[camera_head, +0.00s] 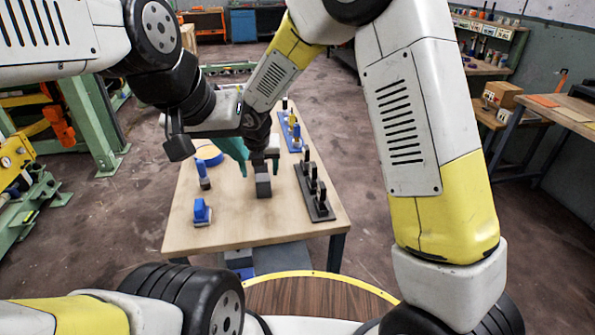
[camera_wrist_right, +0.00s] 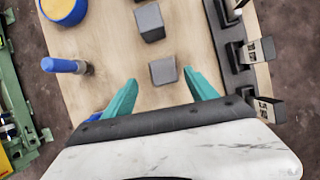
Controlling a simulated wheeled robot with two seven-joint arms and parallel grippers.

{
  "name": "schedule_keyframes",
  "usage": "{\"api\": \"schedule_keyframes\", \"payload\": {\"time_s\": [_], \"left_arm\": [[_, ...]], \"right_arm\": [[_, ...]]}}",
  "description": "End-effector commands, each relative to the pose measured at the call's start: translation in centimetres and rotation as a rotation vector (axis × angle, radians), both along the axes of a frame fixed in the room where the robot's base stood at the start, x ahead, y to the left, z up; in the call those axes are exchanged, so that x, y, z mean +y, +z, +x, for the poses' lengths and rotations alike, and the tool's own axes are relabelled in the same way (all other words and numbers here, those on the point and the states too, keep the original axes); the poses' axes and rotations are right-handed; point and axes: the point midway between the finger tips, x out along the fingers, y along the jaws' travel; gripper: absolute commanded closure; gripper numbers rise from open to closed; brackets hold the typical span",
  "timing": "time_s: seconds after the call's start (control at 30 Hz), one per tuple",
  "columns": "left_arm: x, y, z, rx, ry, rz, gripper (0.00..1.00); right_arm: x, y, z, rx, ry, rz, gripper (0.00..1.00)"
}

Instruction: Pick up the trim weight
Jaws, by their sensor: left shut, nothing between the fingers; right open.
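My right gripper (camera_head: 271,172) is open above the middle of the table, its teal fingers spread wide. A small grey block (camera_head: 263,188), which looks like the trim weight, stands on the table below it. In the right wrist view the grey block (camera_wrist_right: 162,71) shows between and just beyond the open fingertips (camera_wrist_right: 160,77), with clear space on both sides. A second grey block (camera_wrist_right: 150,22) stands farther away, so I cannot tell for certain which is the trim weight. In the head view the wrist partly hides this area.
A black rack (camera_head: 321,208) with upright black pieces stands right of the block. A blue rack (camera_head: 286,130) is behind it. A blue peg (camera_head: 203,182), a blue piece (camera_head: 202,213) and a yellow-and-blue round thing (camera_head: 209,153) stand left. The near tabletop is clear.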

Motion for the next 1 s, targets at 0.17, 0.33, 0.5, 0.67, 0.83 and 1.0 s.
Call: {"api": "schedule_keyframes", "payload": {"time_s": [0.17,0.33,0.5,0.67,0.83,1.0], "left_arm": [[0.0,0.0,0.0,0.000,0.000,0.000,1.00],[0.0,0.0,0.0,0.000,0.000,0.000,1.00],[0.0,0.0,0.0,0.000,0.000,0.000,1.00],[0.0,0.0,0.0,0.000,0.000,0.000,1.00],[0.0,0.0,0.0,0.000,0.000,0.000,1.00],[0.0,0.0,0.0,0.000,0.000,0.000,1.00]], "right_arm": [[0.6,-1.8,0.4,-0.001,0.043,-0.018,0.34],[0.6,-3.6,1.2,-0.001,0.038,-0.017,0.34],[0.4,-5.9,2.3,0.000,0.039,-0.019,0.34],[0.6,-7.4,3.0,-0.001,0.037,-0.016,0.34],[0.6,-7.6,3.2,-0.002,0.036,-0.014,0.34],[0.6,-7.6,3.2,-0.002,0.036,-0.014,0.47]]}}
